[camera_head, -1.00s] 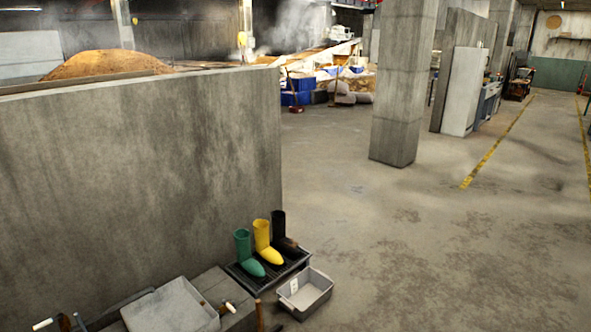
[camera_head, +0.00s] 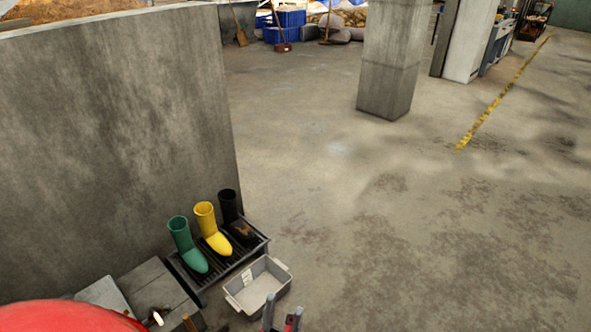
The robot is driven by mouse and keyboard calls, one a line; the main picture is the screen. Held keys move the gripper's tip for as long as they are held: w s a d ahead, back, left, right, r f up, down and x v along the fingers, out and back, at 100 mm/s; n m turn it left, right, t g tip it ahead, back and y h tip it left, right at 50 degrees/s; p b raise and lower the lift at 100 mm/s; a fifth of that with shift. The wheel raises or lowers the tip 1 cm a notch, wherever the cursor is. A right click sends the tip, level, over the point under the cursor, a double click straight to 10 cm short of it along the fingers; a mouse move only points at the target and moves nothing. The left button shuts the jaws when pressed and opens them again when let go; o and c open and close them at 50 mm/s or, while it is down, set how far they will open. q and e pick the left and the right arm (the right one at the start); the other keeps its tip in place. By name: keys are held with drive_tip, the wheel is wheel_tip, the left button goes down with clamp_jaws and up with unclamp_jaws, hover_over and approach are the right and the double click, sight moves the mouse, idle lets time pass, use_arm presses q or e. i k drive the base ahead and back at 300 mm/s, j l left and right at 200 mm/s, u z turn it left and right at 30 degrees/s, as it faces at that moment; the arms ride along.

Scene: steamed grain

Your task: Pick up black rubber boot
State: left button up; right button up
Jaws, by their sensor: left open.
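The black rubber boot (camera_head: 229,207) stands upright on a dark slatted rack (camera_head: 205,284) against the concrete wall, with a brownish patch on its foot. It is the rightmost of three boots, beside a yellow boot (camera_head: 207,222) and a green boot (camera_head: 184,243). My left gripper (camera_head: 282,314) shows at the bottom edge, its fingertips apart and nothing seen between them. It is in front of the rack and apart from the boot. Most of the gripper is cut off by the frame. My right gripper is not in view.
A grey plastic bin (camera_head: 235,301) sits on the floor in front of the rack, close to my left gripper. The concrete wall (camera_head: 110,150) bounds the left. A concrete pillar (camera_head: 388,65) stands farther back. The floor to the right is clear.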

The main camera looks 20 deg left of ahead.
sight(238, 228)
drive_tip(key=i+u, duration=0.15)
drive_tip(key=i, duration=0.3)
drive_tip(key=i+l+u, duration=0.15)
drive_tip(key=i, duration=0.25)
drive_tip(key=i+l+u, duration=0.2)
drive_tip(key=i, duration=0.25)
drive_tip(key=i+l+u, duration=0.1)
drive_tip(key=i+u, duration=0.15)
drive_tip(key=u, duration=0.2)
drive_tip(key=i+l+u, duration=0.2)
drive_tip(key=u, duration=0.25)
drive_tip(key=i+l+u, duration=0.2)
drive_tip(key=u, duration=0.25)
drive_tip(key=i+l+u, duration=0.15)
drive_tip(key=l+u, duration=0.55)
drive_tip(key=u, duration=0.15)
drive_tip(key=i+l+u, duration=0.3)
drive_tip(key=l+u, duration=0.3)
drive_tip(key=i+l+u, duration=0.1)
drive_tip(key=l+u, duration=0.2)
drive_tip(key=l, duration=0.15)
